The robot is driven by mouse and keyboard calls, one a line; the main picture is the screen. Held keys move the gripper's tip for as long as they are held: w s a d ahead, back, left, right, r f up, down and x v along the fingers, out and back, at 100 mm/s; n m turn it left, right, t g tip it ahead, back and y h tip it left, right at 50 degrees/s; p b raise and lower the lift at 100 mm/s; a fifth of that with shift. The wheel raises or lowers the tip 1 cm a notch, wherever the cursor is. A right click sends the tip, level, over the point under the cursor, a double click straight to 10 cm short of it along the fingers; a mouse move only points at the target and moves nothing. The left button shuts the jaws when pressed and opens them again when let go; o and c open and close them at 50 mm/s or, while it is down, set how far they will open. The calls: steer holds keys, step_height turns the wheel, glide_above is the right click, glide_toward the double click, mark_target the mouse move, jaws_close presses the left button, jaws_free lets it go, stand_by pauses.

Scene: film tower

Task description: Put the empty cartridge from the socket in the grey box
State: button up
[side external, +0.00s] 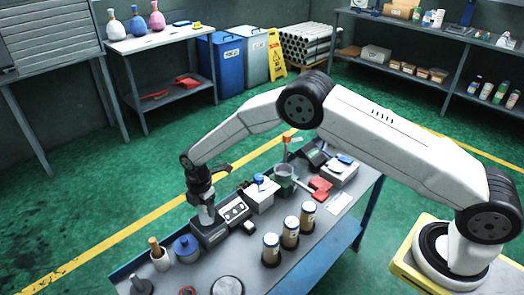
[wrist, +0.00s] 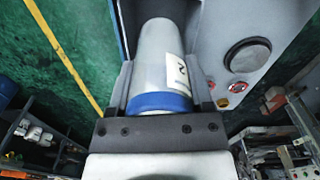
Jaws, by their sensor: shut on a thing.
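My gripper (side external: 203,196) points down over the left part of the workbench. Its jaws are shut on a pale grey cartridge (side external: 207,214), which stands roughly upright at the dark machine (side external: 212,235). In the wrist view the cartridge (wrist: 160,60) lies between the two fingers, with a blue band (wrist: 158,103) near the gripper and a small white label (wrist: 178,72). The lower end of the cartridge and the socket are hidden, so I cannot tell how deep it sits. A pale grey box (side external: 260,202) stands right of the machine; I cannot tell if it is the task's box.
Several cartridges with amber bodies, one of them near the front edge (side external: 271,252), stand right of the machine. A round disc (side external: 227,286) lies in front.

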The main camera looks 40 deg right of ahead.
mark_target(207, 221)
steer(key=shift+f, duration=3.45)
stand_by(0.5)
steer(key=o, duration=1.3)
steer(key=shift+o, duration=0.2)
steer(key=shift+r, duration=3.45)
steer(key=shift+r, duration=0.1)
